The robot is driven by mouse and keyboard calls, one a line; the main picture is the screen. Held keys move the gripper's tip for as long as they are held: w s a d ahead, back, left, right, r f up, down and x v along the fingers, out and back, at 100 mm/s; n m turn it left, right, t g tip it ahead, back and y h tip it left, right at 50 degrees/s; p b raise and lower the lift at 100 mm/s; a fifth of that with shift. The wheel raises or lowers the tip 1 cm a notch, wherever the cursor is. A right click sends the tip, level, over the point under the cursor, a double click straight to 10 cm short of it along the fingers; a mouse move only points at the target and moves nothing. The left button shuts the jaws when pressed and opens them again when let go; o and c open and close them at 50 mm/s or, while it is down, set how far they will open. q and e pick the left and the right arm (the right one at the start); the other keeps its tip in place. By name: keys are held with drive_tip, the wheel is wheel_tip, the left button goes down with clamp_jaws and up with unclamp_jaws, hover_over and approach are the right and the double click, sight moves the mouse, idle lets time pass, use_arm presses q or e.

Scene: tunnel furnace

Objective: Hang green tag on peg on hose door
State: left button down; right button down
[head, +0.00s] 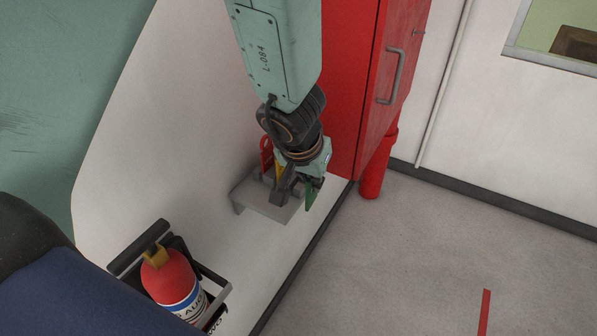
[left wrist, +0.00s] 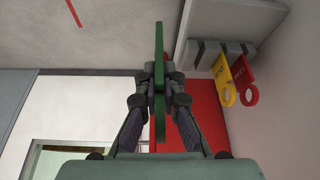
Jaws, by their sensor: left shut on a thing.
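My left gripper (head: 300,188) is shut on the green tag (head: 313,193), just in front of a small grey wall rack (head: 262,208). In the left wrist view the green tag (left wrist: 159,50) is seen edge-on between the two fingertips (left wrist: 159,90), apart from the rack. The red hose cabinet (head: 345,80) stands right of the gripper. Its door (head: 392,95) has a grey handle (head: 396,76). A small dark peg-like piece (head: 418,33) shows high on the door, too small to tell clearly. My right gripper is out of view.
A yellow tag (left wrist: 222,78) and a red tag (left wrist: 243,82) hang on the rack. A fire extinguisher (head: 172,278) sits in a wall bracket at lower left. A red cylinder (head: 373,175) stands beside the cabinet.

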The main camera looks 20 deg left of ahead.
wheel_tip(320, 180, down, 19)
drive_tip(key=b, duration=1.7)
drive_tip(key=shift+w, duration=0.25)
